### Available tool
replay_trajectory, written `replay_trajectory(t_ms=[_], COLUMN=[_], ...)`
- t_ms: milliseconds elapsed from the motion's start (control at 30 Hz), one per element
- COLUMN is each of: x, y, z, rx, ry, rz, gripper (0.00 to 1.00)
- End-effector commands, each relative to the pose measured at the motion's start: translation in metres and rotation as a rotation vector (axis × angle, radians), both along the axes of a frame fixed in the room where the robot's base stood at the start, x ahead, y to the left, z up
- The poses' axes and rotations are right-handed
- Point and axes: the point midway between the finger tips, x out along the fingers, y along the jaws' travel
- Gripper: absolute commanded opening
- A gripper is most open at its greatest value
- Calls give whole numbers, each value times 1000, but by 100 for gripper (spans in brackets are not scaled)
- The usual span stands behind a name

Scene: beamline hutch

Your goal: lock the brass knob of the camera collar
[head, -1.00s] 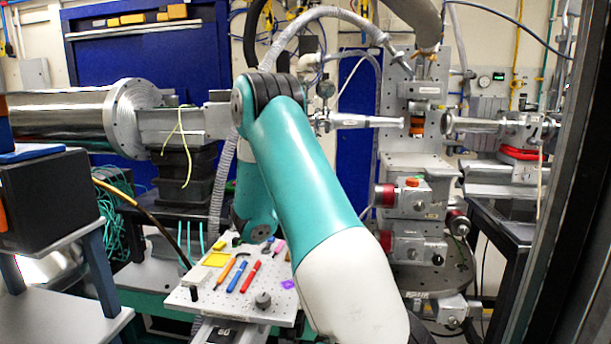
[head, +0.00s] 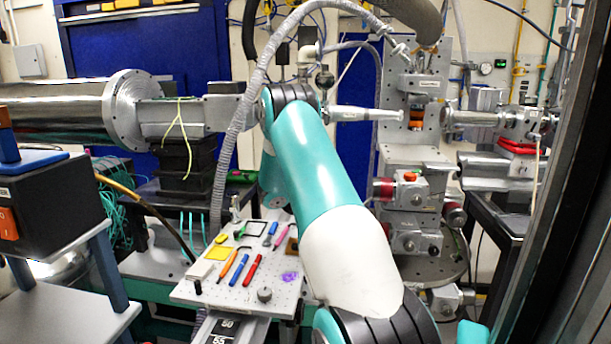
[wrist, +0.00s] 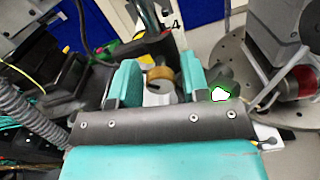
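In the wrist view a round brass knob (wrist: 160,78) with a dark slot or lever on its face shows between the two teal fingers of my gripper (wrist: 158,84). The fingers stand apart, one on each side of the knob, with a narrow gap visible; I cannot tell whether either touches it. A pale cylindrical part (wrist: 160,96) shows just below the knob, and the rest of the collar is hidden by my gripper. In the head view my gripper and the knob are hidden behind my arm.
A perforated board (head: 208,294) with pens and small tools lies left of my arm. A steel beam pipe (head: 60,108) runs at the left. A stage tower (head: 408,160) with red-ended motors stands at the right; its round base plate (wrist: 232,75) shows beside my right finger.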

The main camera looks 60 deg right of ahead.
Motion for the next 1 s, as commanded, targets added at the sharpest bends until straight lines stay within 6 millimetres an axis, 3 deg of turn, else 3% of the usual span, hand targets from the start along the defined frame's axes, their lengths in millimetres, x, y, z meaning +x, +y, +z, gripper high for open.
replay_trajectory(t_ms=[33, 133, 167, 700, 733, 800, 833, 1000], x=[0, 0, 0, -1, -1, -1, -1, 0], y=[0, 0, 0, 0, 0, 0, 0, 0], z=[0, 0, 0, 0, 0, 0, 0, 0], rx=[0, 0, 0, 43, 43, 43, 43, 43], ry=[0, 0, 0, -122, -122, -122, -122, -122], rz=[0, 0, 0, 0, 0, 0, 0, 0], gripper=[31, 8, 5, 5, 33, 49, 54, 54])
